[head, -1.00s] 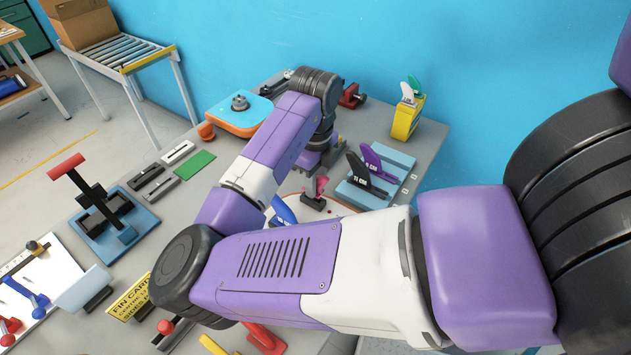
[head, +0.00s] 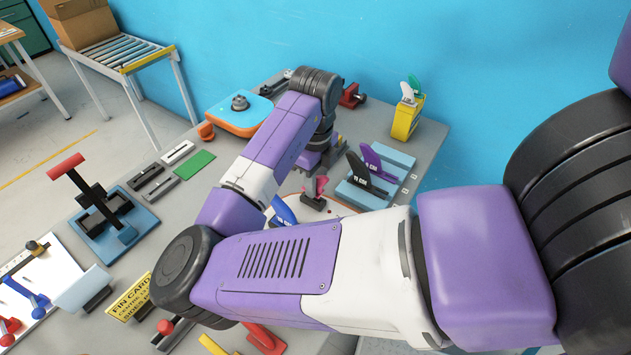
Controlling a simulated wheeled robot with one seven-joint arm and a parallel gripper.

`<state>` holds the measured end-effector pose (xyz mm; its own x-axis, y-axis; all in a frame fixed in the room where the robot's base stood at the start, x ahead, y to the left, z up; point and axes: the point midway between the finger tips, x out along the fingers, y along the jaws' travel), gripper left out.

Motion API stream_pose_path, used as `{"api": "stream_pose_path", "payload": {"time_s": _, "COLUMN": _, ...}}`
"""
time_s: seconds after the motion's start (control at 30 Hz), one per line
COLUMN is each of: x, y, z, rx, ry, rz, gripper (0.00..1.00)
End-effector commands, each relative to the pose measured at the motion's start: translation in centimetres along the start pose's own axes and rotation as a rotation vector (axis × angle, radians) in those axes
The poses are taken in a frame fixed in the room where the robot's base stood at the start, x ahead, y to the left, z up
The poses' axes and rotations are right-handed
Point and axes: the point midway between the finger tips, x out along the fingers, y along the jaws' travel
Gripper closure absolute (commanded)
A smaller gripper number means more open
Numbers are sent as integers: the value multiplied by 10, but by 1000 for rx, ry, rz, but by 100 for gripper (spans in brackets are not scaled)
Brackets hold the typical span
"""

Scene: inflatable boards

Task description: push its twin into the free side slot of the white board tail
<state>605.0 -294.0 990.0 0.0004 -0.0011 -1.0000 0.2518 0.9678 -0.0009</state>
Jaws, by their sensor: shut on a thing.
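The white board tail (head: 341,210) lies under my arm, and only part of its rounded, red-edged end shows. A blue fin (head: 283,210) stands on its left part. A pink fin (head: 327,181) with a dark base stands above the tail, right of the blue one. My gripper (head: 315,186) points down at the pink fin, with its purple hand just behind. It appears shut on the pink fin; the fingertips are small and partly covered. I cannot tell whether the fin's base is in a slot. The slots are hidden by my arm.
A light-blue rack (head: 396,157) right of the tail holds a black fin (head: 362,174) and a purple fin (head: 377,160). A yellow holder (head: 404,121) stands behind it. An orange-edged blue board (head: 238,116) lies at the back, and a black-and-red press (head: 100,208) at left.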

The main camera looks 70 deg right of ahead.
Motion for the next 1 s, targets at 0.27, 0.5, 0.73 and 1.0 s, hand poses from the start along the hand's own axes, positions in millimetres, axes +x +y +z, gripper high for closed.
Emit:
{"api": "stream_pose_path", "payload": {"time_s": 0.27, "x": 7, "y": 0, "z": 0, "rx": 0, "ry": 0, "rz": 0, "gripper": 100}}
{"api": "stream_pose_path", "payload": {"time_s": 0.5, "x": 12, "y": 0, "z": 0, "rx": 0, "ry": 0, "rz": 0, "gripper": 100}}
{"api": "stream_pose_path", "payload": {"time_s": 0.73, "x": 18, "y": 0, "z": 0, "rx": 0, "ry": 0, "rz": 0, "gripper": 100}}
{"api": "stream_pose_path", "payload": {"time_s": 1.0, "x": 24, "y": 0, "z": 0, "rx": 0, "ry": 1, "rz": 0, "gripper": 100}}
